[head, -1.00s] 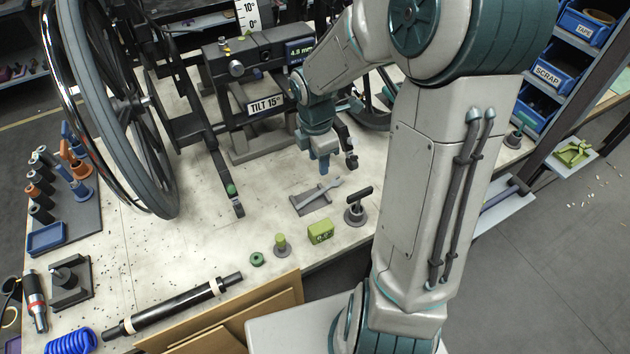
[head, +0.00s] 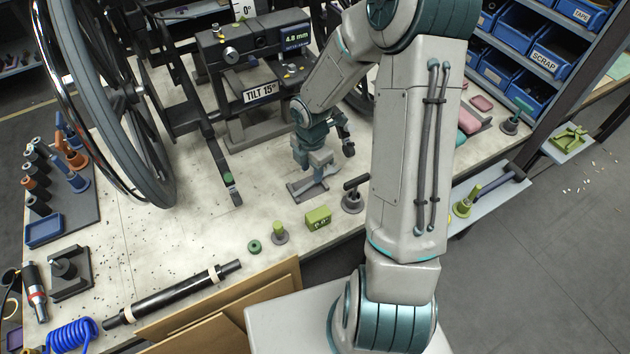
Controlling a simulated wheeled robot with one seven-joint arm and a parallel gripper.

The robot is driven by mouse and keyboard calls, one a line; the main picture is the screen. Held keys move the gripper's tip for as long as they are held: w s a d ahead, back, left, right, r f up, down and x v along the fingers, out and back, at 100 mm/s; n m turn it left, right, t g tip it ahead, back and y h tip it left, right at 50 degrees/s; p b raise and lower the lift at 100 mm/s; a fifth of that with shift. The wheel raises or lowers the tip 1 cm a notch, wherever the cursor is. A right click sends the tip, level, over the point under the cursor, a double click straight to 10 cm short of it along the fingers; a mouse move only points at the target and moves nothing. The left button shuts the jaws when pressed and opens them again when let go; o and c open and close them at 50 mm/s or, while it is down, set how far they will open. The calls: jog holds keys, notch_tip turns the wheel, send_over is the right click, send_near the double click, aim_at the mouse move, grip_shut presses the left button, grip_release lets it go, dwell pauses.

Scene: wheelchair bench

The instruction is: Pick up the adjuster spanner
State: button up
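The adjuster spanner, a flat grey tool (head: 306,189), lies on a small dark pad (head: 322,193) on the bench, in front of the tilt fixture. My gripper (head: 317,173) points down right over the spanner and covers its middle. Its fingertips are at or just above the tool. Whether they are open or closed around it is too small to tell. The spanner appears to lie flat on the pad.
A dark T-handled tool on a round base (head: 353,196) stands close to the right. The tilt fixture (head: 247,75) and wheelchair wheel (head: 120,110) stand behind and left.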

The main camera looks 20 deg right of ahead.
aim_at(311, 184)
notch_tip(311, 184, down, 4)
jog(key=shift+a+f, duration=0.1)
jog(key=shift+f, duration=0.1)
grip_shut()
notch_tip(311, 184, up, 10)
jog(key=shift+p, duration=0.3)
dwell(0.4)
jog(key=shift+r, duration=0.15)
